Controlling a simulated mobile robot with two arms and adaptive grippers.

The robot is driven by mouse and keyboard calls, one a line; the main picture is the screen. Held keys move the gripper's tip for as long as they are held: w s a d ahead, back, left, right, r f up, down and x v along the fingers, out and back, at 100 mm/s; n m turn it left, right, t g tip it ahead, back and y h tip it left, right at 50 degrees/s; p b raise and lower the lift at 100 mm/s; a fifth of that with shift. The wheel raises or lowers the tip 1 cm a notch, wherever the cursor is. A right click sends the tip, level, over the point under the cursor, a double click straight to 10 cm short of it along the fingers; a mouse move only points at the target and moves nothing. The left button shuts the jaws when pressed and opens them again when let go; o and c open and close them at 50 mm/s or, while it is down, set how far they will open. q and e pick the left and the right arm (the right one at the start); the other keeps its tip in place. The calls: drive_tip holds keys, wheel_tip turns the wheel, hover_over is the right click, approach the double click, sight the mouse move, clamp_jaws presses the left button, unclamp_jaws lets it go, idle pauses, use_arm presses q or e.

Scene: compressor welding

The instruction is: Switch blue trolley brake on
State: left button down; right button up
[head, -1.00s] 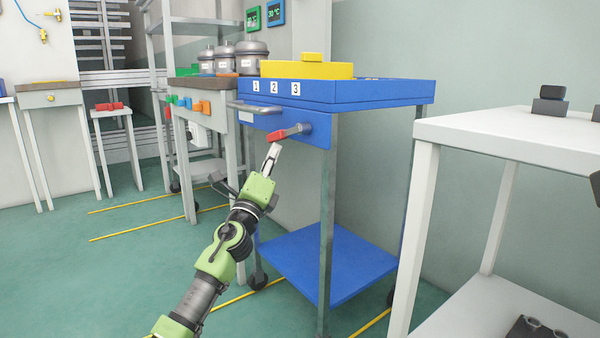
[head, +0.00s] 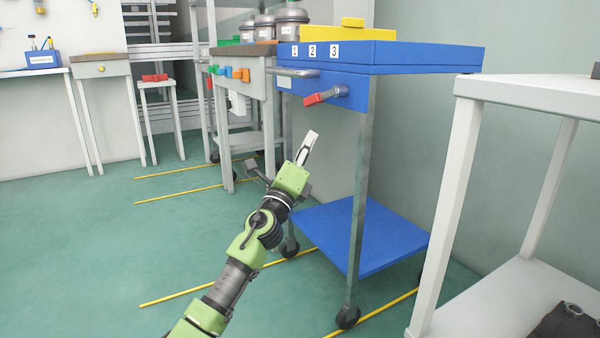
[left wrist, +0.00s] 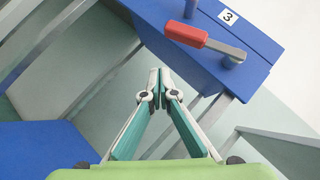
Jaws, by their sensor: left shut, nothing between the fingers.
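The blue trolley (head: 400,62) stands right of centre in the head view. Its brake lever (head: 342,91) is a grey bar with a red grip (head: 318,98), on the trolley's front face. The red grip points left and slightly down. It also shows in the left wrist view (left wrist: 186,33), with the lever's grey end at the right. My left gripper (head: 311,140) is shut and empty, below the red grip and apart from it. In the left wrist view its fingertips (left wrist: 160,76) meet, below and left of the grip. My right gripper is out of view.
A metal handle (head: 295,72) sticks out left of the lever. The trolley's lower blue shelf (head: 365,240) lies below my gripper. A white table (head: 535,93) stands close on the right. A workbench (head: 240,58) stands behind on the left. Open green floor lies at the left.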

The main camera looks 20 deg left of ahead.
use_arm(q)
drive_tip(key=s+a+f, duration=0.2)
drive_tip(key=s+f, duration=0.2)
drive_tip(key=s, duration=0.1)
drive_tip(key=shift+s+f, duration=0.25)
drive_tip(key=shift+f, duration=0.15)
drive_tip(key=shift+a, duration=0.1)
